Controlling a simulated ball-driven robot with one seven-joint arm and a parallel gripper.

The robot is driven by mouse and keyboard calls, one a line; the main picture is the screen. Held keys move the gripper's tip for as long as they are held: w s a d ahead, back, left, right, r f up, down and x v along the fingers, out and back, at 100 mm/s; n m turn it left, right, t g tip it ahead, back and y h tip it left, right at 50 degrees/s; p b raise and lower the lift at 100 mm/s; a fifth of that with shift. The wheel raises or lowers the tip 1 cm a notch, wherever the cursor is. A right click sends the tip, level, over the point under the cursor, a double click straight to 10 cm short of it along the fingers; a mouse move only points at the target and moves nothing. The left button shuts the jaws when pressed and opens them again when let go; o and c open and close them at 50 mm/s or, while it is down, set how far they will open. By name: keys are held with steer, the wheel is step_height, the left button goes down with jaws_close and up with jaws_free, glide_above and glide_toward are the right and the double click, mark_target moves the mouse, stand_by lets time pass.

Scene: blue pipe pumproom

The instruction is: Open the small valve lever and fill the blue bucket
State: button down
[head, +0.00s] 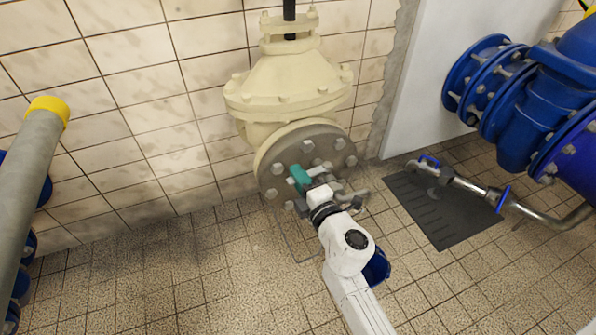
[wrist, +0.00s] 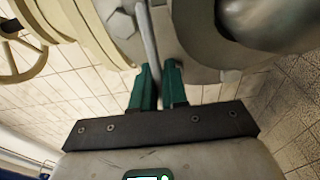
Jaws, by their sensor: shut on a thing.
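My gripper (head: 300,178) is in front of the grey flange of the big cream valve, its teal fingers close to the flange face. In the wrist view, the fingers (wrist: 158,84) are shut on a thin grey lever (wrist: 150,40) that runs up past the flange. The lever's far end is out of view, and in the head view my gripper hides most of it. The blue bucket (head: 378,268) stands on the floor, below and right of my gripper. My arm covers its left part, and I cannot see inside it.
The cream valve (head: 288,90) stands against the tiled wall. A dark floor plate (head: 440,208) and a thin pipe with blue handles (head: 468,185) lie to the right, below large blue pipework (head: 540,100). A grey pipe with a yellow end (head: 30,180) is at left. Floor at front left is clear.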

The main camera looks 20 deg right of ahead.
steer(key=shift+s+d+f+n+g+y+p, duration=0.15)
steer(key=shift+s+n+y+p, duration=0.25)
steer(key=shift+y+p, duration=0.35)
steer(key=shift+s+r+n+g+y+p, duration=0.1)
steer(key=shift+s+n+g+y+p, duration=0.1)
steer(key=shift+n+y+p, duration=0.45)
steer(key=shift+s+d+f+n+g+y+p, duration=0.15)
steer(key=shift+s+n+y+p, duration=0.2)
steer(key=shift+y+p, duration=0.45)
steer(key=shift+a+r, duration=0.1)
steer(key=c, duration=1.2)
jaws_free()
steer(key=shift+w, duration=0.1)
steer(key=shift+c, duration=0.2)
steer(key=shift+r, duration=0.1)
steer(key=p+v, duration=0.3)
steer(key=v, duration=0.7)
steer(key=shift+s, duration=0.4)
